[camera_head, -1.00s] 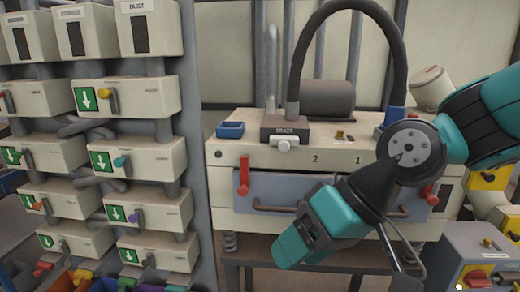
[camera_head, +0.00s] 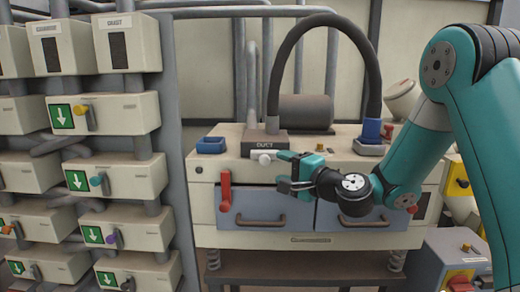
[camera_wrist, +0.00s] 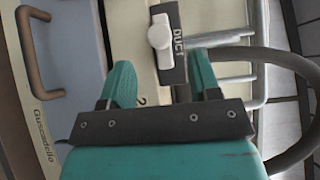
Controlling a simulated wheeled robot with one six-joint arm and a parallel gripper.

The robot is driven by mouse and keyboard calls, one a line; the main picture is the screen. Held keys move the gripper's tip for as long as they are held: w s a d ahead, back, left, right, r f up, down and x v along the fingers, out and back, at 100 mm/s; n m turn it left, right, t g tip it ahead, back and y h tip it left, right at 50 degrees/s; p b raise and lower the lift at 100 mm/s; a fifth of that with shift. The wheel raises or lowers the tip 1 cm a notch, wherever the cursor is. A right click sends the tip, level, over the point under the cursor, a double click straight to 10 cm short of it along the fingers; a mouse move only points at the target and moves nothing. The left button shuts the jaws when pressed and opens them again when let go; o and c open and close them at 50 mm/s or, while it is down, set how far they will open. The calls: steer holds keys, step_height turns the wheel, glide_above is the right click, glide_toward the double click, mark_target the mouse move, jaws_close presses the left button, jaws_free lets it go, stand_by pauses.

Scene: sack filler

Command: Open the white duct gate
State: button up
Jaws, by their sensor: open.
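The white duct gate knob (camera_head: 265,160) sits on the front of a dark block labelled DUCT (camera_head: 252,143), on top of the cream machine. In the wrist view the white knob (camera_wrist: 160,32) shows beyond and between my fingertips, with the DUCT label beside it. My gripper (camera_head: 284,171) is open, its teal fingers pointing left toward the knob in the head view. In the wrist view the fingers of my gripper (camera_wrist: 162,78) stand apart with nothing between them at their tips. Whether a finger touches the knob cannot be told.
A black hose (camera_head: 330,20) arches from the duct block to a blue fitting (camera_head: 371,132). A blue tray (camera_head: 211,145) lies left of the block. A red lever (camera_head: 225,190) and drawer handles (camera_head: 260,221) are on the front. A rack of labelled boxes (camera_head: 104,113) stands left.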

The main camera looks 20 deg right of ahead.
mark_target(267, 162)
steer(key=p+x, duration=0.4)
steer(key=x, duration=0.4)
steer(key=shift+r, duration=0.15)
steer(key=shift+w+a, duration=0.25)
steer(key=shift+w, duration=0.1)
